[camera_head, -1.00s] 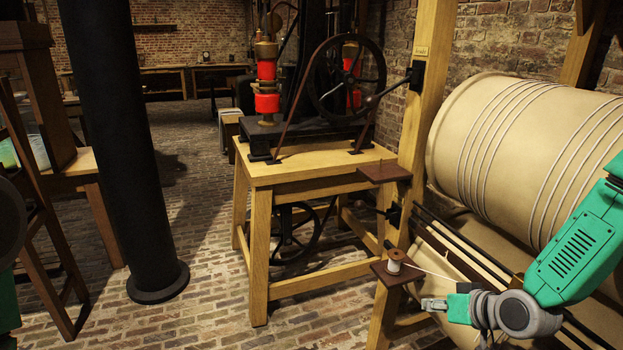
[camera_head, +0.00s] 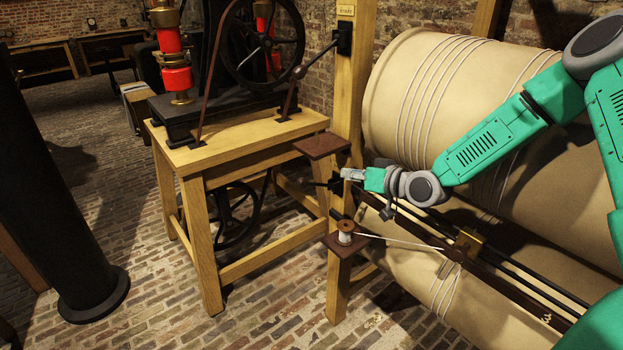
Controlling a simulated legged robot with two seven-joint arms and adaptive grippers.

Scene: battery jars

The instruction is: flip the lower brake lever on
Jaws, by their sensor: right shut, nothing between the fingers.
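The lower brake lever (camera_head: 320,184) is a short dark handle sticking out to the left from a black mount on the wooden post (camera_head: 338,270). My right gripper (camera_head: 346,173) is shut and empty. Its tip points left and appears beside the post, just above and right of the lower lever's mount. I cannot tell whether it touches the lever or the mount. The upper brake lever (camera_head: 300,72) slants down and left from its black mount, below a small label (camera_head: 346,9). My left gripper is not in view.
Two large beige drums (camera_head: 420,100) with cord wound on them fill the right side. A spool (camera_head: 345,232) stands on a small brown shelf, with a thread running right. A wooden bench (camera_head: 235,150) carries a wheeled machine. A dark column (camera_head: 60,190) stands at left.

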